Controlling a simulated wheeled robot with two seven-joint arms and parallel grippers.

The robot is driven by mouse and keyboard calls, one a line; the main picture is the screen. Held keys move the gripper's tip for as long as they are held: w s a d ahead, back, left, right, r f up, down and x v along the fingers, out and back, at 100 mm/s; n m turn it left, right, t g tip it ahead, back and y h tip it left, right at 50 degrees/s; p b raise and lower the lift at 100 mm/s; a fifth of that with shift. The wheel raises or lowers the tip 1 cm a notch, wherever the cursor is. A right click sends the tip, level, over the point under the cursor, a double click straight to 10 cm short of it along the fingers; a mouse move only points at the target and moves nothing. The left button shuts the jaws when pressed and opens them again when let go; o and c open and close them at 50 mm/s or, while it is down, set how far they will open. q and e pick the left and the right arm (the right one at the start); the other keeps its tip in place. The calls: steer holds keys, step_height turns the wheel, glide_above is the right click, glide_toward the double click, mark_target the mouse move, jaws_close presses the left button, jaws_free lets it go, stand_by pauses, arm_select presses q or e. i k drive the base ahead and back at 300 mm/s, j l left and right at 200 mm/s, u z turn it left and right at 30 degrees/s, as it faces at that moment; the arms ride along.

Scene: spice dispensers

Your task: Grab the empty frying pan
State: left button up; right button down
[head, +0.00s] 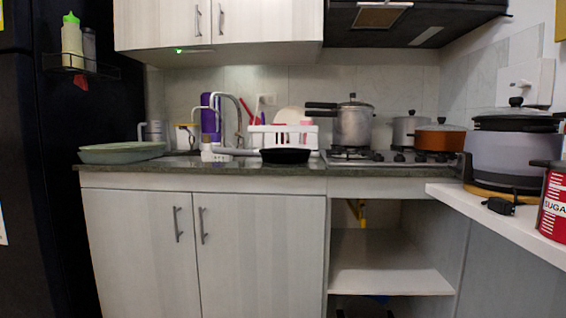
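A small black pan (285,156) sits near the front edge of the dark countertop (250,171), left of the stove. It looks like the frying pan. Its inside is seen too edge-on to tell whether it is empty. A white bar-like thing (235,152) lies just left of it; I cannot tell whether it is joined to the pan. Neither of my grippers shows in the head view.
A white dish rack (283,135) stands behind the pan. Pots, including a pressure cooker (353,126), stand on the stove (390,158). A green tray (122,152) is at left. A rice cooker (513,155) and sugar tin (553,205) stand on the right white counter (500,218).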

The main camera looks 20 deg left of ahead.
mark_target(272, 156)
steer(key=i+u, duration=0.2)
steer(key=u, duration=0.2)
steer(key=i+u, duration=0.2)
steer(key=u, duration=0.2)
steer(key=i+l+u, duration=0.2)
steer(key=u, duration=0.2)
steer(key=i+l+u, duration=0.2)
steer(key=u, duration=0.2)
